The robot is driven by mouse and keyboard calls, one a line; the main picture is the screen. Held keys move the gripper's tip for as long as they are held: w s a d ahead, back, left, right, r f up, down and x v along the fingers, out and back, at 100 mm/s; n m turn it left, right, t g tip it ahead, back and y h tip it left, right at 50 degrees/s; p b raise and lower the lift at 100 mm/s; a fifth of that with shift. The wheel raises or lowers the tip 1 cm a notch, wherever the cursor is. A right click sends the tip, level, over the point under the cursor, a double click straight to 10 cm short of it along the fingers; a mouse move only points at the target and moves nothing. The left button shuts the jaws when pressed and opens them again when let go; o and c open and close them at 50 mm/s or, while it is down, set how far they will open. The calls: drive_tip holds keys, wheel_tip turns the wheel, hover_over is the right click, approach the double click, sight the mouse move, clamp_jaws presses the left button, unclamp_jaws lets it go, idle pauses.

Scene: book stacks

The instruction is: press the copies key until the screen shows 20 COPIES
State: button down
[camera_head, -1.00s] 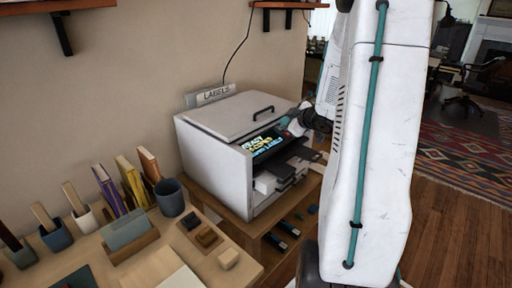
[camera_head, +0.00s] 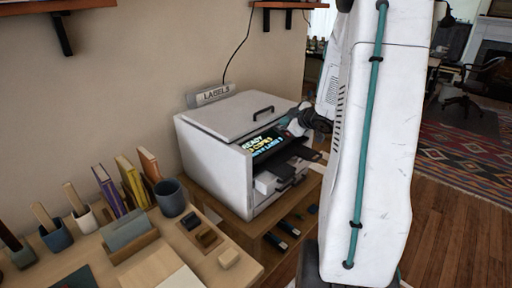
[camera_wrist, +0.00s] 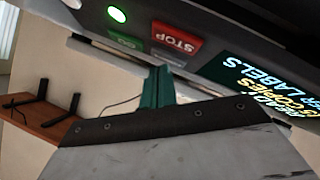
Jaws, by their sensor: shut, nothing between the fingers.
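The white label printer (camera_head: 215,150) stands on a wooden stand, with its lit screen (camera_head: 264,143) on the sloped front panel. The screen also shows in the wrist view (camera_wrist: 262,85), tilted and cut off at the right; it reads READY, COPIES and LABELS, but I cannot make out the number. A red STOP key (camera_wrist: 175,38) and a green GO key (camera_wrist: 125,42) sit beside it. My gripper (camera_wrist: 157,86) is shut and empty, its teal fingertips close to the panel's edge below these keys. I cannot tell whether it touches. I cannot make out the copies key.
A green light (camera_wrist: 117,14) glows on the panel. Dark trays (camera_head: 300,152) stick out of the printer's front. A desk (camera_head: 165,262) with books, cups and small blocks is at the left. A wall shelf (camera_wrist: 50,125) shows in the wrist view.

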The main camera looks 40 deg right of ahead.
drive_tip(key=shift+s+r, duration=0.1)
drive_tip(key=shift+r, duration=0.25)
wheel_tip(320, 180, up, 6)
drive_tip(key=s, duration=0.2)
drive_tip(key=shift+f, duration=0.15)
drive_tip(key=shift+d, duration=0.1)
idle(0.9)
